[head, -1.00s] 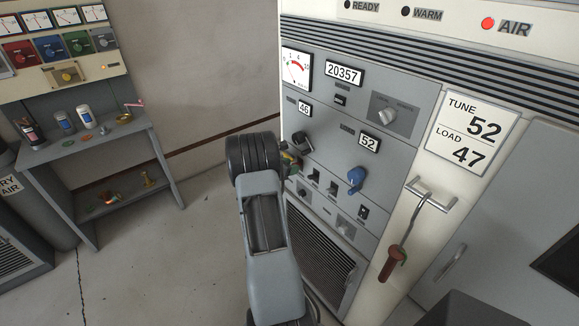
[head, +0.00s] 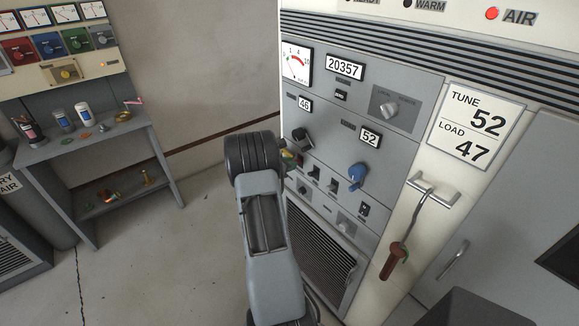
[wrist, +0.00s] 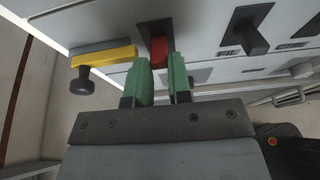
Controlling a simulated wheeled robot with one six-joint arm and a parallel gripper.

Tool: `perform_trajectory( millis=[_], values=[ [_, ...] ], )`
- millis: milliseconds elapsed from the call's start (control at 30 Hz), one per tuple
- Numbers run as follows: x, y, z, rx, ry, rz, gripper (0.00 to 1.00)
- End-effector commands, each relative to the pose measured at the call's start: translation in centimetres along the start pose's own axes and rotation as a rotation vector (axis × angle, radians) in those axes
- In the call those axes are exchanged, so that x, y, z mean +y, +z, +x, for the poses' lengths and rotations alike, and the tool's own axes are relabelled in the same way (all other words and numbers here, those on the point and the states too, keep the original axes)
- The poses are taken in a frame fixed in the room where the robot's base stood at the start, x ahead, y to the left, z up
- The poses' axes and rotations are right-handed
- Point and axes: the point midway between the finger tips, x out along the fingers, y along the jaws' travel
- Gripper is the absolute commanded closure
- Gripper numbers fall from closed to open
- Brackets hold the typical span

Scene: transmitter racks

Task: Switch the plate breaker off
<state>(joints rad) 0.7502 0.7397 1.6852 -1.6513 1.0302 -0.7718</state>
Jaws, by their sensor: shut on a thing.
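In the wrist view a red switch lever (wrist: 158,50) stands out from a dark slot in the grey panel. My gripper (wrist: 161,66) has one green finger on each side of it and is shut on it. No readable label shows there, so I cannot tell by name whether it is the plate breaker. In the head view my gripper (head: 289,158) is at the left edge of the transmitter panel (head: 410,140), mostly hidden by my wrist. The red lever is hidden in that view.
A yellow bar with a black knob (wrist: 84,78) is close left of my fingers, a black lever (wrist: 251,36) to the right. A blue knob (head: 357,175) and a hanging brown-handled hook (head: 394,262) are further right. A workbench (head: 60,152) stands left; floor between is clear.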

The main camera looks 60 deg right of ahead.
Motion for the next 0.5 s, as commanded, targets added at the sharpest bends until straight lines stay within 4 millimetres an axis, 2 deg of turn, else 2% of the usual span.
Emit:
perform_trajectory(
  millis=[33,100,500],
  values=[
    [0.1,-0.9,0.3,-0.026,0.002,0.0,1.0],
    [0.1,-1.4,0.4,-0.067,0.002,0.0,1.0],
    [0.0,-3.0,0.9,-0.366,0.0,0.003,1.0]
  ],
)
